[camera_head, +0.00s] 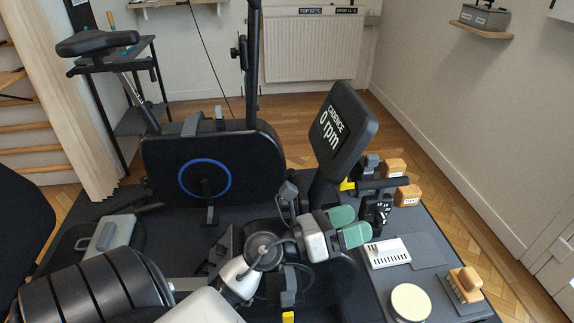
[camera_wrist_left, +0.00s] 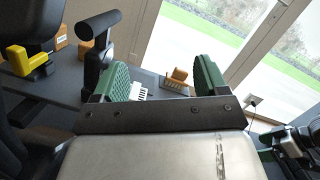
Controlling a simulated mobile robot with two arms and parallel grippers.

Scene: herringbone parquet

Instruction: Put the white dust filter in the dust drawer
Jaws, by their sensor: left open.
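The white slotted piece, which looks like the dust filter (camera_head: 388,252), lies flat on a dark mat on the right side in the head view. In the left wrist view the white filter (camera_wrist_left: 139,92) shows partly behind a green finger. My left gripper (camera_head: 349,226) is open and empty, above and left of the filter and apart from it. Its two green pads (camera_wrist_left: 163,80) stand wide apart in the wrist view. No part that I can surely call the dust drawer shows. A green-tipped part (camera_wrist_left: 265,141), possibly my right gripper, shows at the wrist view's right edge.
A cadence display (camera_head: 343,122) on a post stands just behind my left gripper. A round cream disc (camera_head: 410,302), a wooden brush (camera_head: 465,284) and wooden blocks (camera_head: 408,195) are near the filter. A grey box (camera_head: 108,238) lies at left beside the exercise bike (camera_head: 207,165).

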